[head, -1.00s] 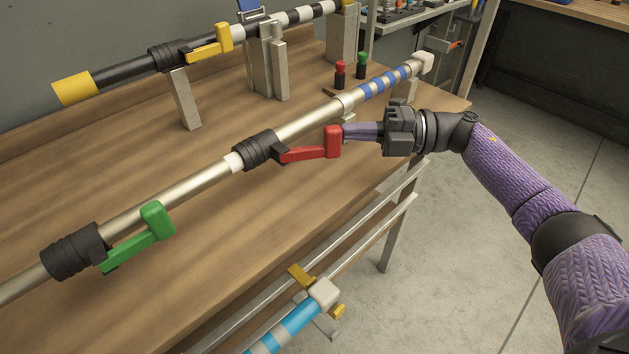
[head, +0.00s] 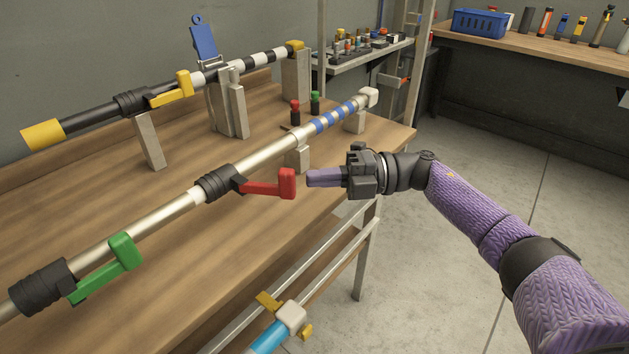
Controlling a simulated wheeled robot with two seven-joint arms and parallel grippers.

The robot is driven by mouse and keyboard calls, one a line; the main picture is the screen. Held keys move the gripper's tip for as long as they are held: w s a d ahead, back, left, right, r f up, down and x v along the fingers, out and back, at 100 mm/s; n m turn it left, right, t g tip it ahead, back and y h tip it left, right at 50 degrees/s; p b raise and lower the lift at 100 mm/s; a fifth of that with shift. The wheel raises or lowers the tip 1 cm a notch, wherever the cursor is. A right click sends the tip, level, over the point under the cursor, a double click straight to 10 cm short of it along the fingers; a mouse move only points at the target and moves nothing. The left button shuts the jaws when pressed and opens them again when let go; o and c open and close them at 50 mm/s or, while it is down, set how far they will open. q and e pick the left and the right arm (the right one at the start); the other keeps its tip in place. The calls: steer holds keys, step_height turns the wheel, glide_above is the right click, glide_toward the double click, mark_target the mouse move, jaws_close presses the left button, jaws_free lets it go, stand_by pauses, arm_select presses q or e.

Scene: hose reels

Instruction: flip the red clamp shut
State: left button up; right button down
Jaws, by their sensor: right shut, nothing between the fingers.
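The red clamp (head: 268,187) is a lever on a black collar (head: 215,183) around the silver pole (head: 165,213). The lever sticks out to the right of the collar, angled away from the pole, and its thick end block faces my right gripper. My right gripper (head: 308,177) is shut and empty, its purple fingers pointing left at the red end block with a small gap between them. My left gripper is not in view.
A green clamp (head: 108,268) sits lower on the same pole. A yellow clamp (head: 172,91) is on a black pole (head: 90,112) behind, held by grey posts. Red (head: 295,112) and green (head: 315,103) capped bottles stand behind the pole. A blue-banded pole (head: 268,338) lies below the table.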

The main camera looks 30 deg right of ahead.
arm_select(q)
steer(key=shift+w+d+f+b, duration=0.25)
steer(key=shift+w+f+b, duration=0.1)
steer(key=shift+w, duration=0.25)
arm_select(e)
steer(key=v, duration=0.9)
steer(key=shift+w+d, duration=0.3)
steer(key=shift+w, duration=0.05)
steer(key=shift+f, duration=0.2)
